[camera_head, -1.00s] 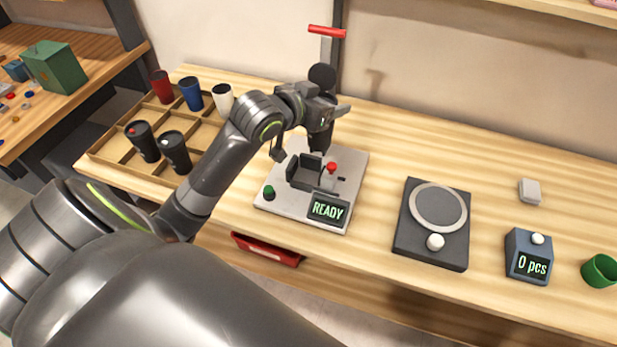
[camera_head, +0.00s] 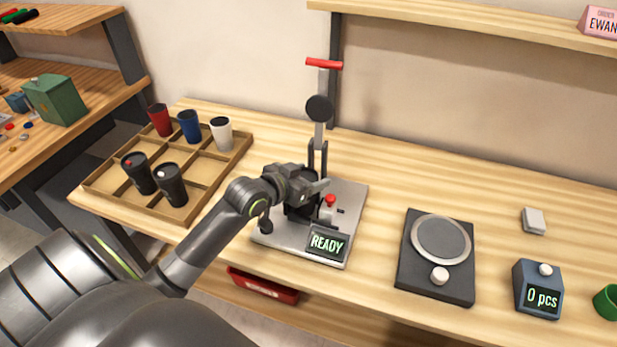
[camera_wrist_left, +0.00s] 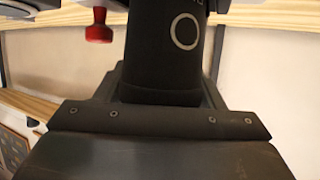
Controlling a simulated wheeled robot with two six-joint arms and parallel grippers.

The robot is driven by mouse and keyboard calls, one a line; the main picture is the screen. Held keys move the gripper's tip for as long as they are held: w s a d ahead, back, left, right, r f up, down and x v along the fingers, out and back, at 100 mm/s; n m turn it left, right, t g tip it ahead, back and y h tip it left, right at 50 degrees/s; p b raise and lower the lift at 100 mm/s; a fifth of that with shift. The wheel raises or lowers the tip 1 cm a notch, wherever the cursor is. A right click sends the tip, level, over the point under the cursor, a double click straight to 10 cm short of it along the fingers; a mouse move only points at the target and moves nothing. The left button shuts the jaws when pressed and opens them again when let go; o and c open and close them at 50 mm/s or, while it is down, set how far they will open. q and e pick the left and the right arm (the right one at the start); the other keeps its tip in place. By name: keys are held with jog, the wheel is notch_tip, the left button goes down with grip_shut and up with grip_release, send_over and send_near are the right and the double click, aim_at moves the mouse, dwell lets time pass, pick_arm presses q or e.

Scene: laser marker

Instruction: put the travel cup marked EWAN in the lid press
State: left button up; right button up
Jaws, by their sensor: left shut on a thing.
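My left gripper (camera_head: 312,192) is shut on a dark travel cup and is low over the dark holder on the press's base. In the left wrist view the cup (camera_wrist_left: 165,50) looks black and upright, with a pale ring-shaped mark; no full name can be read. In the head view my gripper mostly hides the cup and holder, so I cannot tell how fully it is seated. The lid press (camera_head: 344,205) has a pale base plate, a raised lever with a red handle (camera_head: 323,64) and a screen (camera_head: 326,243) reading READY. My right gripper is out of view.
A divided tray (camera_head: 97,186) at left holds red, blue, white and two black cups. A red knob (camera_head: 330,200) stands beside the holder. A dark ring-topped device (camera_head: 437,285) and a "0 pcs" counter (camera_head: 540,297) stand at right. An EWAN card (camera_head: 601,22) is on the shelf.

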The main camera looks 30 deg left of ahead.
pick_arm(q)
jog(key=shift+f, duration=0.25)
jog(key=o, duration=0.7)
jog(key=shift+s+r, duration=0.1)
jog(key=shift+r, duration=0.1)
jog(key=p+v, duration=0.1)
jog(key=v, duration=1)
jog(key=shift+s+a+r, duration=0.1)
jog(key=shift+s, duration=0.3)
